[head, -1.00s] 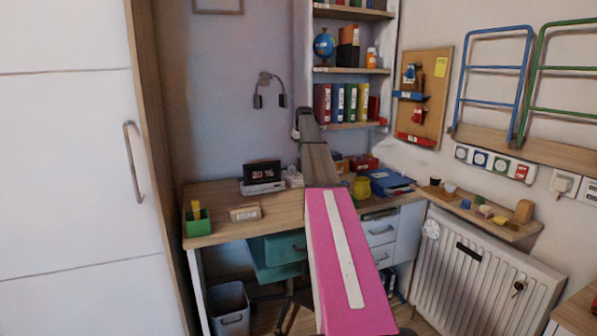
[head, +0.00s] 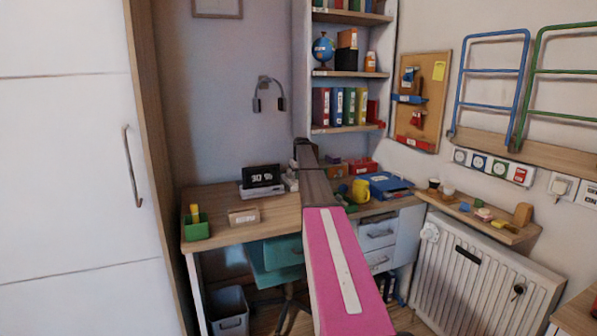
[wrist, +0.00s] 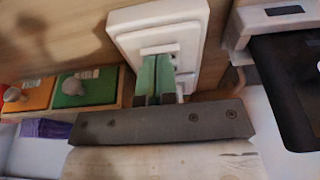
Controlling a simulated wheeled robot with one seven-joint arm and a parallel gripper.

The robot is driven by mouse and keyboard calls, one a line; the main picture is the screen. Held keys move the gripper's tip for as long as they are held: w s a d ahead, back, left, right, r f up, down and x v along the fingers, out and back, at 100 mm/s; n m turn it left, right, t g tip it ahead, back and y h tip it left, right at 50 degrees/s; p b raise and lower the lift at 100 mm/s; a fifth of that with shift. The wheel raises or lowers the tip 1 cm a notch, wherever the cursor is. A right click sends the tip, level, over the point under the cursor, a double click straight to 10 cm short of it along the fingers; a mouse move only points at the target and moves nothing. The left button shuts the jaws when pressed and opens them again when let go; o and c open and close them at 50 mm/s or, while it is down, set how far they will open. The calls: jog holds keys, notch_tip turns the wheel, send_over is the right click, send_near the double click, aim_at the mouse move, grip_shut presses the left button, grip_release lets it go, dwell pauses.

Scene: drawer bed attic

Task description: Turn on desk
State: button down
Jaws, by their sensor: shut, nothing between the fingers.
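The wooden desk (head: 215,230) stands against the back wall. In the wrist view, a white box (wrist: 193,40) with a small raised white part (wrist: 160,49) lies on the wood. My gripper (wrist: 155,78) shows there as two green fingers, shut and empty, over the box's near part. I cannot tell whether they touch it. In the head view, my arm reaches over the desk and hides the gripper. A white item (head: 291,181) beside the dark-faced clock (head: 261,175) may be the same box. A dark two-armed fixture (head: 268,92) is on the wall above.
In the wrist view, orange (wrist: 28,94) and green (wrist: 85,88) boxes lie left of the fingers, and a dark panel (wrist: 290,75) is at right. In the head view, a yellow mug (head: 361,191) and blue folder (head: 388,184) stand right of my arm. The shelf (head: 347,73) rises behind.

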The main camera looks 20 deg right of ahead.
jog(key=shift+f, duration=0.25)
jog(key=shift+s+f, duration=0.2)
jog(key=shift+f, duration=0.2)
jog(key=shift+r, duration=0.2)
jog(key=shift+r, duration=0.7)
jog(key=shift+r, duration=0.1)
jog(key=shift+r, duration=0.25)
jog(key=s+v, duration=0.1)
jog(key=v, duration=1.2)
jog(key=shift+s+f, duration=0.2)
jog(key=shift+s, duration=0.25)
jog(key=shift+d, duration=0.1)
